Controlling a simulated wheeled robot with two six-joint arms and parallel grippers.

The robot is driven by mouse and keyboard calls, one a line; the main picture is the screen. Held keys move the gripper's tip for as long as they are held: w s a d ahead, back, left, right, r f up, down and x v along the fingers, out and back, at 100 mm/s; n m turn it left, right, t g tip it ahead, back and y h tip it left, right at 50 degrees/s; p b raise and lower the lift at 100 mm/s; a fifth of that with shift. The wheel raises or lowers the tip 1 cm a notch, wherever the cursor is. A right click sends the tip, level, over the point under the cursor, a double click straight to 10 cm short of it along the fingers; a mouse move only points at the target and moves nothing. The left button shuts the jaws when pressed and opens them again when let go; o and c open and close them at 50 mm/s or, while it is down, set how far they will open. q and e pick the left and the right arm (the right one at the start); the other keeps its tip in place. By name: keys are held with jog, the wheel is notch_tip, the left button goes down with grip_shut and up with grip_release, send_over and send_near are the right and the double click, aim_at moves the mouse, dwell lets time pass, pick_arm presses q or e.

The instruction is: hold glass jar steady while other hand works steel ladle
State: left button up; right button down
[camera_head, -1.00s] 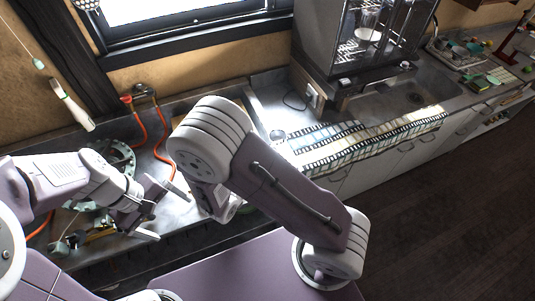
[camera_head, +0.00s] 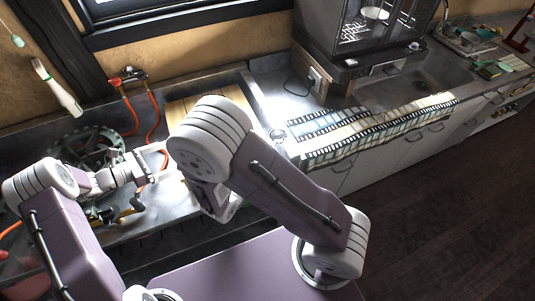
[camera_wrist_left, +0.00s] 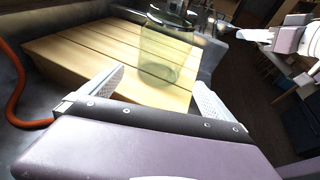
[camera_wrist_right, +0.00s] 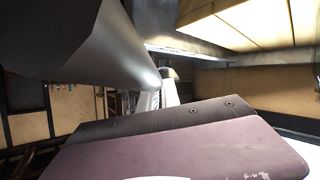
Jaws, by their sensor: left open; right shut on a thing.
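A clear, greenish glass jar (camera_wrist_left: 166,52) stands upright on a slatted wooden board (camera_wrist_left: 92,58) in the left wrist view. In the head view, my right arm hides it. My left gripper (camera_head: 157,164) is open and empty; in the left wrist view its fingers (camera_wrist_left: 157,80) point toward the jar, which stands ahead and apart from them. In the right wrist view, my right gripper (camera_wrist_right: 160,92) is shut on a smooth grey metal thing, apparently the steel ladle (camera_wrist_right: 95,48), which fills the upper left. The right fingertips are hidden in the head view.
The board (camera_head: 181,106) lies in the worktop's recess. An orange hose (camera_head: 128,108) and a dark green wheel (camera_head: 92,145) are left of it. A small glassy thing (camera_head: 278,135) and a film-strip-patterned cloth (camera_head: 365,128) lie right of my arm, before a steel machine (camera_head: 365,35).

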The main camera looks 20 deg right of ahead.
pick_arm(q)
jog(key=b+x, duration=0.2)
jog(key=x, duration=0.6)
jog(key=shift+d+f+b, duration=0.2)
jog(key=shift+d+b, duration=0.05)
jog(key=shift+b, duration=0.15)
jog(key=shift+w+d+f, duration=0.1)
jog(key=shift+w+d, duration=0.2)
jog(key=shift+d, duration=0.4)
jog(key=shift+c, duration=0.3)
jog(key=c, duration=0.8)
